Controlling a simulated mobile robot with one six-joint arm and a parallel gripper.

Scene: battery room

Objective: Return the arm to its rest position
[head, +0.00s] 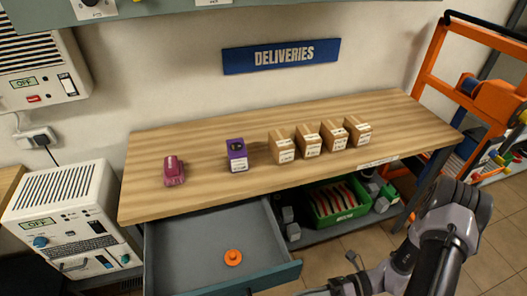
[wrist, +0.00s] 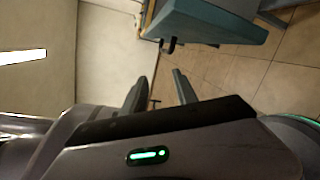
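My arm shows at the lower right of the head view, bent at the elbow and in front of the bench's right end. Its lower part reaches left along the bottom edge, near the open drawer's right front corner. My gripper (wrist: 160,90) shows in the wrist view with its two dark fingers apart. Nothing is between them; wall and tiled floor show behind. In the head view the gripper end is small and partly cut off by the lower edge.
A wooden bench (head: 215,138) bears a pink item (head: 174,171), a purple box (head: 237,155) and several cartons (head: 309,140). Its grey drawer (head: 187,257) stands open with an orange knob-like piece (head: 233,257) inside. A green crate (head: 340,217) sits below. An orange frame (head: 424,62) stands right.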

